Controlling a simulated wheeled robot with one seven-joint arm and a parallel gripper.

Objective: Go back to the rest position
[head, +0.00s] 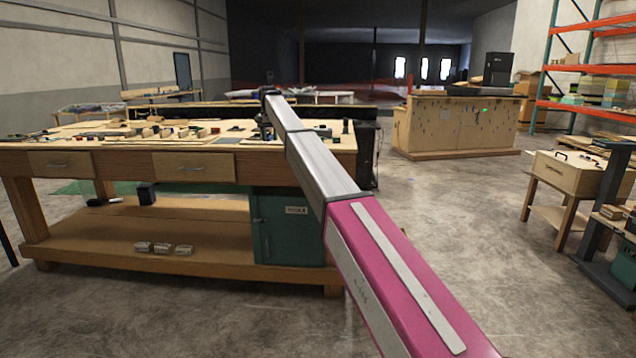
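My arm reaches from the bottom right, up and away to the left, over the right end of a long wooden workbench (100,158). It has a pink link and a silver link. At its far end a small dark part, which seems to be my gripper (265,132), hangs close above or at the bench top. It is too small and partly hidden by the arm to show whether its fingers are open or shut, or whether it touches anything. No LED console can be made out clearly.
Many small parts lie on the bench top. A green cabinet (290,228) stands under its right end. A wooden counter (455,125) stands at the back right, a small wooden table (570,175) and orange-beamed shelving (585,108) at right. Concrete floor (470,235) between them is clear.

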